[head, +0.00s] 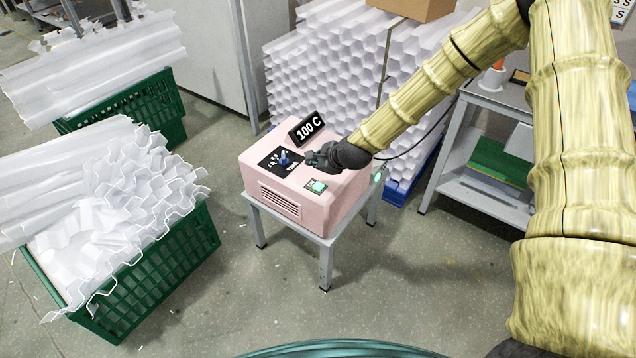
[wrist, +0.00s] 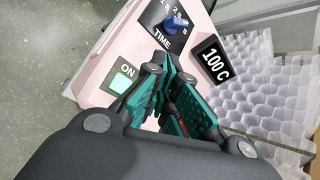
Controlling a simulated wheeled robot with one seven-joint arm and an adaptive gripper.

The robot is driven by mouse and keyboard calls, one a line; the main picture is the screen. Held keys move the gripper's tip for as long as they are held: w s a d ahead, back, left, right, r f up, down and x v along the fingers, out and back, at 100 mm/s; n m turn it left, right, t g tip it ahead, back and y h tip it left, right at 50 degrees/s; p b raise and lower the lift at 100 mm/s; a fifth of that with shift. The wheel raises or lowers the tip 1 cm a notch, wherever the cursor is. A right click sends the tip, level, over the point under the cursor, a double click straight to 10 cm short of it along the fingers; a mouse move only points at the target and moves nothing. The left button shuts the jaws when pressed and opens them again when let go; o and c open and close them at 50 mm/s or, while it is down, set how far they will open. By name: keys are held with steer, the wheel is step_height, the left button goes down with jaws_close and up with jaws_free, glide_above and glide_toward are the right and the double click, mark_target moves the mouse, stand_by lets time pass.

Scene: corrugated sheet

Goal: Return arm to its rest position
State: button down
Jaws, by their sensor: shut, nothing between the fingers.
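My arm reaches in from the right in the head view. My gripper (head: 312,156) is shut and empty, just above the top of a pink box (head: 308,212) with a blue time knob (head: 284,160), a green ON switch (head: 317,186) and a black "100 C" display (head: 306,128). In the wrist view my gripper's fingers (wrist: 172,78) lie over the box top, pointing toward the blue knob (wrist: 176,26). The lit ON switch (wrist: 122,84) is to their left and the display (wrist: 214,62) to their right. I cannot tell whether the fingertips touch the box.
The box stands on a small grey table (head: 327,262). A stack of white corrugated sheets (head: 330,70) rises behind it. Green crates (head: 150,285) with white sheets stand at the left. A grey shelf (head: 480,190) is at the right. The floor in front is clear.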

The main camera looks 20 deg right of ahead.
stand_by(0.4)
steer(key=s+a+f+n+g+h, duration=0.1)
steer(key=s+a+f+n+g, duration=0.1)
steer(key=s+f+n, duration=0.75)
steer(key=s+a+f+n+g, duration=0.1)
steer(key=s+f+n+g, duration=0.15)
steer(key=s+f, duration=0.8)
steer(key=s+d+n+g+h, duration=0.2)
steer(key=s+n, duration=0.8)
steer(key=s, duration=1.8)
steer(key=shift+d+n+g, duration=0.4)
steer(key=shift+d+g, duration=0.45)
steer(key=shift+g, duration=0.2)
